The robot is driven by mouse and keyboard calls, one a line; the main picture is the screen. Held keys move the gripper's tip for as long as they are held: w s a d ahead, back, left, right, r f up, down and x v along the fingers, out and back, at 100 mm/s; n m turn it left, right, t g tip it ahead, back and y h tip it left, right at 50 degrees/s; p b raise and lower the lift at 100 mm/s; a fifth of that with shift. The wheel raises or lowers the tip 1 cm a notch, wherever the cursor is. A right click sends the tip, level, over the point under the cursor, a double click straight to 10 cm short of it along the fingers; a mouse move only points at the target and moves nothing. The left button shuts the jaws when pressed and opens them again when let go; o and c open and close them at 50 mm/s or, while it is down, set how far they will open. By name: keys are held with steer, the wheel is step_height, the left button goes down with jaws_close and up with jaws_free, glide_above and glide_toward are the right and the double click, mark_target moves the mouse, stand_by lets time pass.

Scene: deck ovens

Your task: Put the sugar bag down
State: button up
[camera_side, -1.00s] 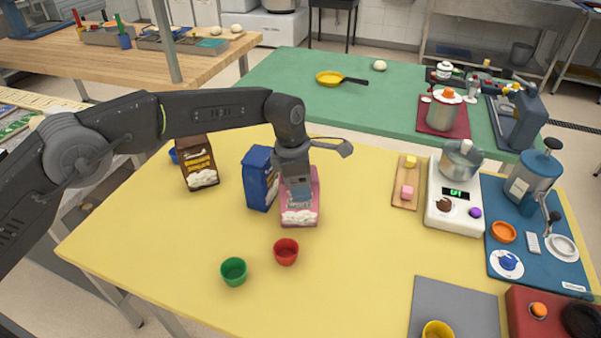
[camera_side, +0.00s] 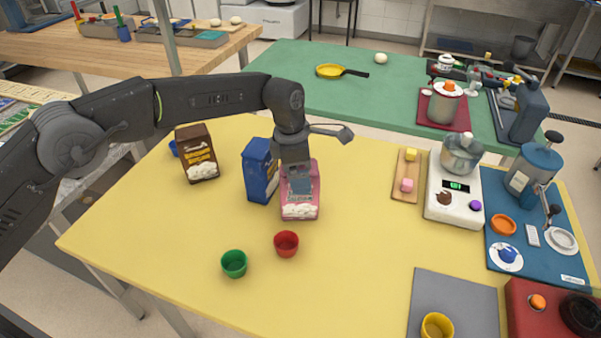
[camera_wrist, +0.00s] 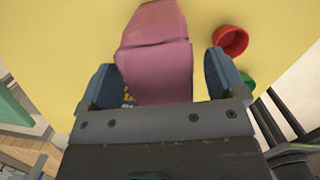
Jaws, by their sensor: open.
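A pink bag (camera_side: 301,203) with a white pattern at its base stands upright on the yellow table, and I take it to be the sugar bag; its label is too small to read. My gripper (camera_side: 298,186) points down over its upper part. In the wrist view, the pink bag (camera_wrist: 158,55) lies between the two blue fingers of my gripper (camera_wrist: 163,78), which are open on either side of it. The gripper hides part of the bag.
A blue bag (camera_side: 258,172) stands close to the left, with a brown bag (camera_side: 196,153) farther left. A red cup (camera_side: 286,243) and a green cup (camera_side: 234,263) are in front. The table (camera_side: 355,210) is clear to the right, up to a small board (camera_side: 405,188) and white scale (camera_side: 453,210).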

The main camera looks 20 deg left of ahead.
step_height(320, 180, up, 11)
steer(key=a, duration=0.1)
steer(key=shift+s+a+f, duration=0.15)
steer(key=shift+s+a, duration=0.15)
steer(key=s+a+r+m+t, duration=0.2)
steer(key=s+a+r+m, duration=0.35)
steer(key=a+r, duration=0.4)
steer(key=s+a+r+m+t, duration=0.1)
steer(key=s+a+m, duration=0.4)
steer(key=s, duration=0.4)
steer(key=s+a+r+m+t, duration=0.1)
steer(key=s+a+m, duration=0.5)
steer(key=s, duration=0.3)
steer(key=shift+s+a+r+y, duration=0.15)
steer(key=shift+a+r+y, duration=0.15)
steer(key=shift+a+y, duration=0.15)
steer(key=shift+o, duration=0.6)
steer(key=s+a+f+m+t, duration=0.1)
steer(key=s+a+f+m, duration=0.2)
steer(key=s+f+m, duration=0.3)
steer(key=s, duration=0.3)
steer(key=shift+s+y, duration=0.25)
steer(key=shift+y, duration=0.1)
steer(key=shift+o, duration=0.4)
steer(key=shift+s+a+f, duration=0.15)
steer(key=shift+f, duration=0.1)
